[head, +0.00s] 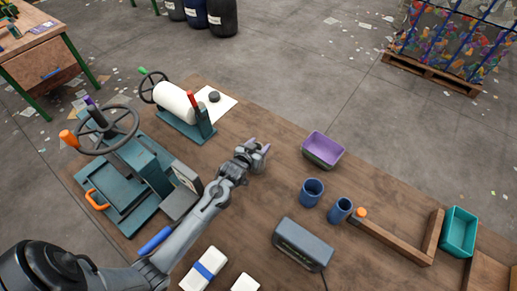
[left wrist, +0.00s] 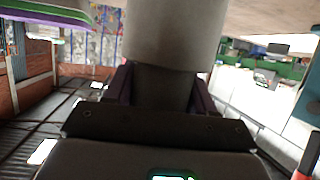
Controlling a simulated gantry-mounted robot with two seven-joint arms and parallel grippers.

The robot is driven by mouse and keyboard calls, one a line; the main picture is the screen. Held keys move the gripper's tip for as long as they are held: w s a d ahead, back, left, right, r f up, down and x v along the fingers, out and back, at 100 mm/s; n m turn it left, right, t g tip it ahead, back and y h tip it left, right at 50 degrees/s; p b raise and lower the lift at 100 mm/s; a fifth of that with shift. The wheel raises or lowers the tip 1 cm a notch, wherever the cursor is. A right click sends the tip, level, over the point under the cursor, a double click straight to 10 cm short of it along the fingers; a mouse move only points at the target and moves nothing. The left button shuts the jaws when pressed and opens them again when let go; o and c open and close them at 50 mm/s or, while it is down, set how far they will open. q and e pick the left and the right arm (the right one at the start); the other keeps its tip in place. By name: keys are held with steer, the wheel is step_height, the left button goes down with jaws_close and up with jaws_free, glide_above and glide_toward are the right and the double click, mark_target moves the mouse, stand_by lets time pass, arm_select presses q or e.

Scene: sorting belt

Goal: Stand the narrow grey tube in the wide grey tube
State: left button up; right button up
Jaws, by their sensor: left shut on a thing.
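My left gripper (head: 261,150) is over the middle of the table in the head view, shut on the narrow grey tube. In the left wrist view the narrow grey tube (left wrist: 165,92) shows dark between the two purple fingers. The wide grey tube (left wrist: 175,32), lighter grey, fills the top middle of that view and lines up with the narrow one. Its edge covers the far end of the narrow tube; how deep one sits in the other I cannot tell. In the head view the tubes are hard to make out at the gripper. My right gripper is out of view.
A purple bin (head: 323,147) stands right of the gripper. Two blue cups (head: 312,190) (head: 341,208), a grey box (head: 303,246) and a wooden bar frame (head: 397,244) are nearer the front. A teal machine (head: 150,165) with a handwheel stands left.

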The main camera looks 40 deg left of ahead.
arm_select(q)
steer(key=shift+r, duration=0.1)
steer(key=shift+f, duration=0.3)
steer(key=o, duration=1.3)
steer(key=shift+r, duration=0.35)
steer(key=p+v, duration=0.1)
steer(key=v, duration=1)
steer(key=s+d+f+m+g+h, duration=0.1)
steer(key=s+d+g, duration=0.3)
steer(key=s, duration=0.6)
steer(key=s+d+f+m+g+h, duration=0.1)
steer(key=s+d+m+g+h, duration=0.1)
steer(key=s+d+g, duration=0.3)
steer(key=s+d+m, duration=0.1)
steer(key=s+d, duration=0.2)
steer(key=s, duration=0.3)
steer(key=shift+s+d+f+m, duration=0.15)
steer(key=shift+s+f+m, duration=0.05)
steer(key=shift+s+m, duration=0.1)
